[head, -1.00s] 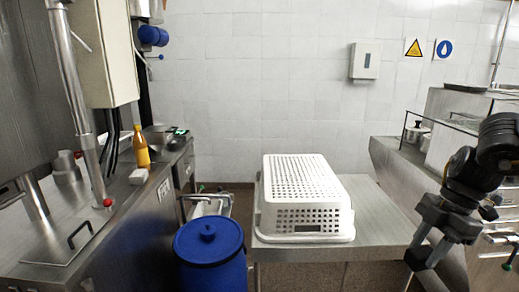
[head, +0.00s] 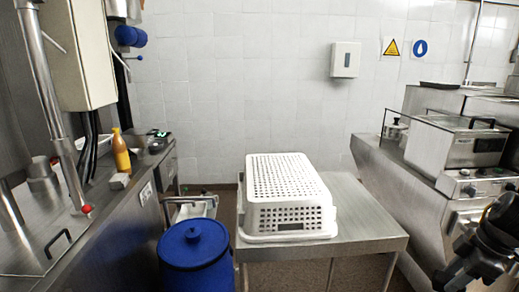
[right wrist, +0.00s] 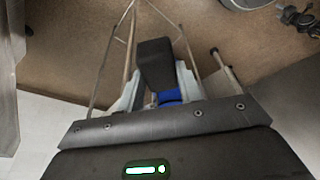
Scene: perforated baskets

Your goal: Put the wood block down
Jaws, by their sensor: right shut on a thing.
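My right gripper (head: 468,272) is at the lower right edge in the head view, in front of the right counter and partly cut off by the frame. In the right wrist view it is shut on a dark, block-shaped thing, which I take to be the wood block (right wrist: 155,64). The block stands out above the floor between pale finger parts on both sides. Its wood grain does not show in this shade. In the head view the block cannot be made out. My left gripper is not in view.
A steel table (head: 358,212) carries an upturned white perforated basket (head: 290,202), with bare top right of it. A blue lidded bin (head: 194,245) stands left. A yellow bottle (head: 121,152) stands on the left counter. A steel counter with a cooker (head: 478,188) lies right.

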